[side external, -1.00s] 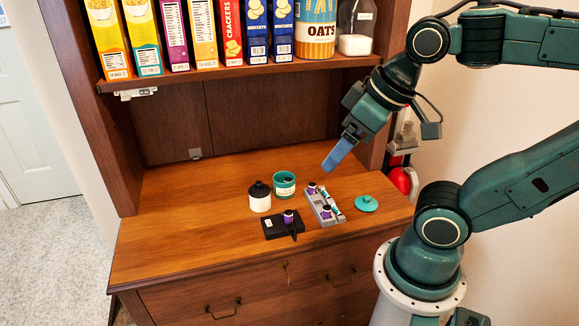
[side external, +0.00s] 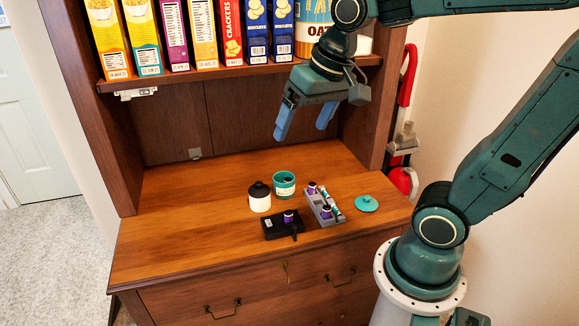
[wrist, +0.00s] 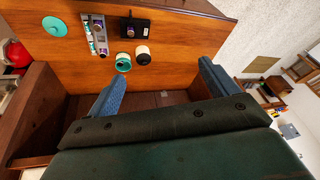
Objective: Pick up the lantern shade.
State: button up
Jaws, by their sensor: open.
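Nothing in view is clearly a lantern shade; I cannot tell which item it is. Small items stand on the wooden counter: a teal cup (side external: 284,188) with a pale label and something dark inside, and a white jar (side external: 260,203) with a black knobbed top beside it. A flat teal lid-like disc (side external: 366,203) with a knob lies at the right. My gripper (side external: 301,132) is open and empty, well above the back of the counter. In the wrist view, the cup (wrist: 123,62) and jar (wrist: 143,57) show beyond my spread blue fingers (wrist: 158,76).
A grey rack (side external: 326,208) holds several purple and teal pieces. A black block (side external: 281,227) carries a purple-topped piece at the front. The shelf (side external: 240,75) with cereal boxes and an oats canister hangs close to my gripper. The counter's left part is clear.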

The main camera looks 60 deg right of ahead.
jog(key=w+d+f+m+g, duration=0.1)
jog(key=w+d+f+m, duration=0.15)
jog(key=w, duration=0.45)
jog(key=m+g+y, duration=0.2)
jog(key=m+g, duration=0.1)
jog(key=m, duration=0.8)
send_over(259, 182)
jog(key=d, duration=0.2)
notch_tip(259, 182, down, 17)
jog(key=shift+w+a, duration=0.1)
jog(key=shift+a+f, duration=0.2)
jog(key=shift+f, duration=1.2)
jog(key=shift+a+f, duration=0.25)
jog(key=shift+f, duration=1.15)
jog(key=shift+a+f, duration=0.2)
jog(key=shift+f, duration=1.2)
jog(key=shift+a+f, duration=0.25)
jog(key=shift+f, duration=1.05)
jog(key=shift+a+f, duration=0.2)
jog(key=shift+f, duration=1.05)
